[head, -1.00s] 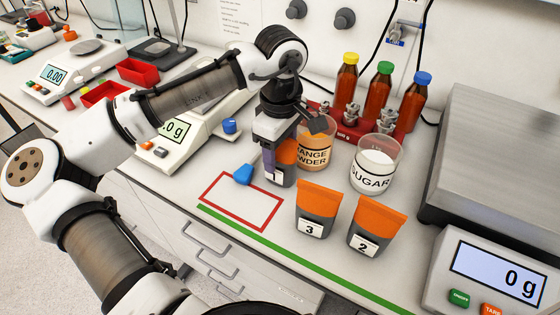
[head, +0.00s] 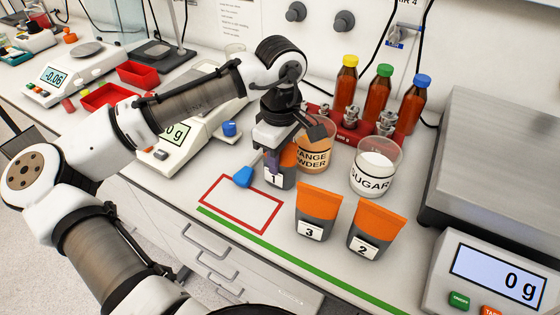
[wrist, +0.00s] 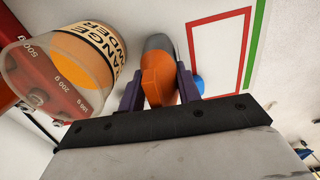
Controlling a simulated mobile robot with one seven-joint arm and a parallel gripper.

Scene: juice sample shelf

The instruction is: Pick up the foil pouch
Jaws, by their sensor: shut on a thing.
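Three orange and grey foil pouches are in the head view. The foil pouch labelled 1 (head: 285,180) is by the orange powder beaker, partly hidden by my gripper (head: 276,160). In the wrist view, my gripper (wrist: 158,92) has a purple finger on each side of this pouch (wrist: 157,75) and is shut on it near its orange top. I cannot tell whether its base touches the bench. Pouch 3 (head: 316,210) and pouch 2 (head: 374,228) stand upright in front, to the right.
The orange powder beaker (head: 315,155) is close beside the held pouch. The sugar beaker (head: 375,168) and a red rack (head: 355,132) with bottles are behind. A blue object (head: 243,176) lies by the empty red-outlined rectangle (head: 262,231). A large scale (head: 500,160) is at right.

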